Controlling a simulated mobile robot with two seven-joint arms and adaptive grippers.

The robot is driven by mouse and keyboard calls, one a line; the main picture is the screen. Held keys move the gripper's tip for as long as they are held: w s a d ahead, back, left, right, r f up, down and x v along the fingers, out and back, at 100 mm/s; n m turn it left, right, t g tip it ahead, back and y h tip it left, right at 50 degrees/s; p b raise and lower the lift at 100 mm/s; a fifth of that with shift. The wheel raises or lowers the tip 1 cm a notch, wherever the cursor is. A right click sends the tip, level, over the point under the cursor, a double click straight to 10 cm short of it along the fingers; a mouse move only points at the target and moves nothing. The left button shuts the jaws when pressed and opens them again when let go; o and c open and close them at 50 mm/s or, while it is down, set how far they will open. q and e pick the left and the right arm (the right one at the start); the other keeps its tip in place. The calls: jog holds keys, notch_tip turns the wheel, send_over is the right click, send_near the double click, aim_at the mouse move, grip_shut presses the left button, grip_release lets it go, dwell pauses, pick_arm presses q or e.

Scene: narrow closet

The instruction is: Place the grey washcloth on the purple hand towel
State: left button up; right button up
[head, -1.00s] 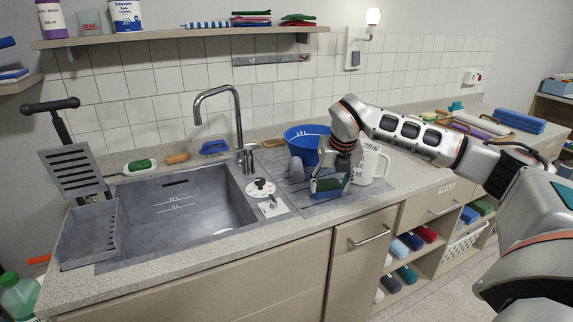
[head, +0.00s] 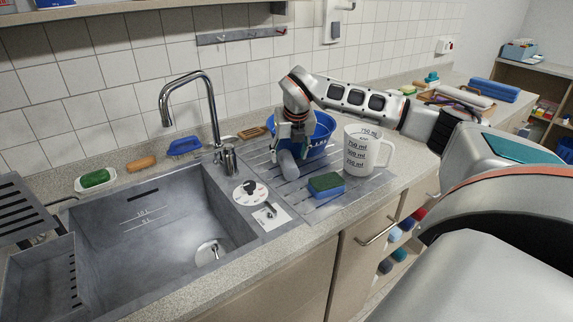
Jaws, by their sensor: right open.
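My right gripper (head: 292,137) is open, pointing down over the ribbed drainboard in front of the blue bowl. A grey rounded object (head: 288,166) stands right below its fingers; I cannot tell whether it is the grey washcloth or whether the fingers touch it. Rolled cloths, one greyish (head: 386,266), lie in the cubbies under the counter, partly hidden by my arm. A purple strip, perhaps the purple hand towel (head: 457,101), shows among items on the far right counter, mostly hidden behind my arm. My left gripper is out of view.
A green-and-blue sponge (head: 326,184) lies on the drainboard (head: 310,207), beside a white measuring jug (head: 361,152). The blue bowl (head: 318,130) stands behind. The sink (head: 150,230) and its tall tap (head: 212,105) are on the left. A blue case (head: 494,90) lies far right.

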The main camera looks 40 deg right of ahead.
aim_at(289, 160)
jog(key=x, duration=0.4)
jog(key=shift+d+f, duration=0.15)
jog(key=shift+f, duration=0.25)
jog(key=c, duration=1.2)
jog(key=shift+o, duration=0.2)
jog(key=shift+r, duration=0.1)
